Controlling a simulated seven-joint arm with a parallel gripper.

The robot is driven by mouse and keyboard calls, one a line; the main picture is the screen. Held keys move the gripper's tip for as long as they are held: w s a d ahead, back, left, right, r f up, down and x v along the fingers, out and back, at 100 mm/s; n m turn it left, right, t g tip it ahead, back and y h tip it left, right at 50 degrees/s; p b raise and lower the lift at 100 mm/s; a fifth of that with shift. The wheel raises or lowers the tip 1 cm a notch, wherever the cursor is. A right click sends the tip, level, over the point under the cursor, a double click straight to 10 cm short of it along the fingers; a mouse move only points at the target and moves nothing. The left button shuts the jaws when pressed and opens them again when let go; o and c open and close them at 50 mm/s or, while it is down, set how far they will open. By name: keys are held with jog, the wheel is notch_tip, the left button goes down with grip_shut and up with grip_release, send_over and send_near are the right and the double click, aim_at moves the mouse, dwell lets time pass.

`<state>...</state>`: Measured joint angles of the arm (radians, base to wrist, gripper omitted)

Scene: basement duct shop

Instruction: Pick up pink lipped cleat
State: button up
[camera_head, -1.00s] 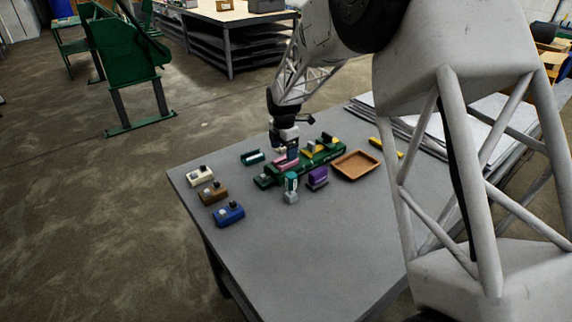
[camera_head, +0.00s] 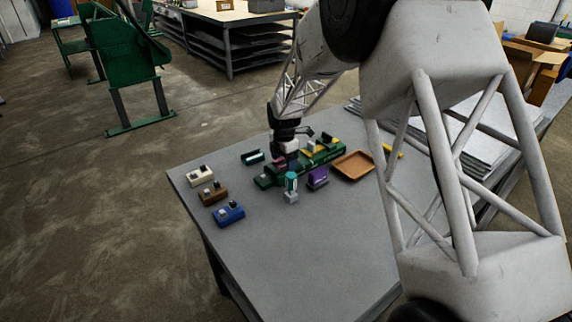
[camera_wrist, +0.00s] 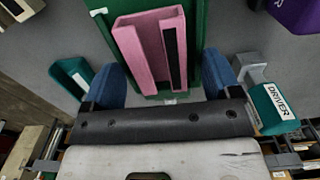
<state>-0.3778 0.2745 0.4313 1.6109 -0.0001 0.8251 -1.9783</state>
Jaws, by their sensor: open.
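The pink lipped cleat (camera_wrist: 148,48) shows in the wrist view as a pink channel with a dark strip along one side. It lies on the green rack (camera_wrist: 196,14). My gripper (camera_wrist: 166,82) is open, with one blue fingertip to each side of the cleat's near end. Whether the fingers touch it I cannot tell. In the head view my gripper (camera_head: 286,160) is low over the green rack (camera_head: 325,157), and the cleat (camera_head: 279,162) is mostly hidden behind it.
A teal piece marked DRIVER (camera_wrist: 274,108) stands close to the right finger. A teal channel (camera_wrist: 72,76) lies to the left. A purple piece (camera_head: 317,178) and a brown tray (camera_head: 354,165) are to the right. White, brown and blue blocks (camera_head: 229,215) stand at left. The front table is clear.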

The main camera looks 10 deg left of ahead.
jog(key=c, duration=1)
jog(key=shift+r, duration=0.1)
jog(key=shift+r, duration=4.95)
